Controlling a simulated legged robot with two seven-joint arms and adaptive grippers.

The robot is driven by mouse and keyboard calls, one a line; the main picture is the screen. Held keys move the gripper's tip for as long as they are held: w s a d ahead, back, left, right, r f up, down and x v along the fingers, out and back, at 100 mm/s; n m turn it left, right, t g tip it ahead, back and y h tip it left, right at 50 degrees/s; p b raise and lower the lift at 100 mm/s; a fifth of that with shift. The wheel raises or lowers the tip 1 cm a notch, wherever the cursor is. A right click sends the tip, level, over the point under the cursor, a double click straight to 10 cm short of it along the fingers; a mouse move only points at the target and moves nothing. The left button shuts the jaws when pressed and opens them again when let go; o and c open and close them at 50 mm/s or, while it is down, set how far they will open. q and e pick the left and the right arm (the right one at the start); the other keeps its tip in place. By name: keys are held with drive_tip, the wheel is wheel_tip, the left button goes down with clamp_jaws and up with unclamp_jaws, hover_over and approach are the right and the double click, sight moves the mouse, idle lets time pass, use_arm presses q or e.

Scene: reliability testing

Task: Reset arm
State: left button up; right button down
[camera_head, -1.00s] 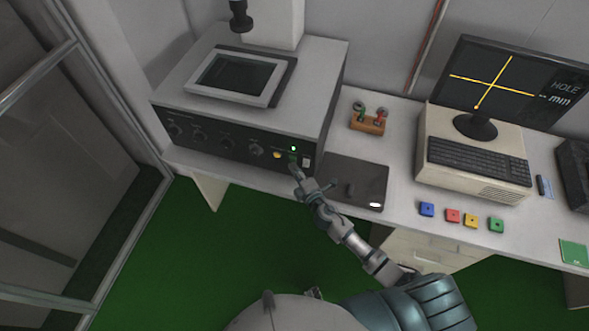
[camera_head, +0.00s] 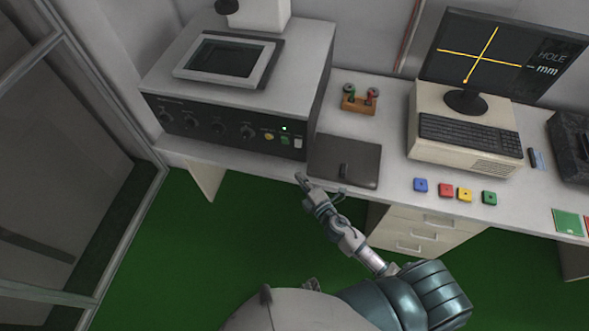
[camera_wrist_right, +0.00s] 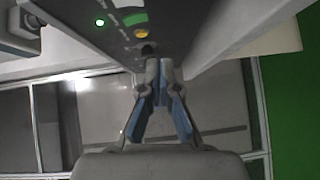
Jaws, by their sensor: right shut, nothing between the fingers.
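My right arm reaches up from the bottom of the head view. Its gripper (camera_head: 303,181) is shut and empty, in front of the desk's front edge, below the machine's control panel. In the right wrist view the gripper's fingertips (camera_wrist_right: 158,64) meet, below the panel (camera_wrist_right: 165,22) with its lit green lamp and its green and yellow buttons. In the head view the panel (camera_head: 215,130) has several dark knobs, a yellow button, a green button and a white switch. My left gripper is not in view.
The desk (camera_head: 392,115) holds a dark flat pad (camera_head: 345,160), a computer (camera_head: 465,135) with a monitor (camera_head: 495,58), and several coloured blocks (camera_head: 445,190). Drawers (camera_head: 420,228) stand under it. A framed glass partition (camera_head: 130,235) is on the left. Green floor (camera_head: 230,245) lies clear below.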

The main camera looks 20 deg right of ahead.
drive_tip(key=s+d+f+m+g+h, duration=0.1)
drive_tip(key=s+f+m+g, duration=0.15)
drive_tip(key=f, duration=0.65)
drive_tip(key=s+d+f+m+g+h, duration=0.1)
drive_tip(key=s+d+f+m+g, duration=0.2)
drive_tip(key=f, duration=0.6)
drive_tip(key=s+f+m+g+h, duration=0.1)
drive_tip(key=s+f+m, duration=0.25)
drive_tip(key=f, duration=0.45)
drive_tip(key=s+f+m+g, duration=0.2)
drive_tip(key=s+f+g, duration=0.1)
drive_tip(key=s+f, duration=0.4)
drive_tip(key=s+a+f+m+g, duration=0.1)
drive_tip(key=s+f+m+g, duration=0.2)
drive_tip(key=s+f, duration=0.4)
drive_tip(key=s+f+m+g, duration=0.3)
drive_tip(key=s+f, duration=0.4)
drive_tip(key=s, duration=1)
drive_tip(key=shift+a+f, duration=0.15)
drive_tip(key=shift+a, duration=0.1)
drive_tip(key=shift+s+d, duration=0.1)
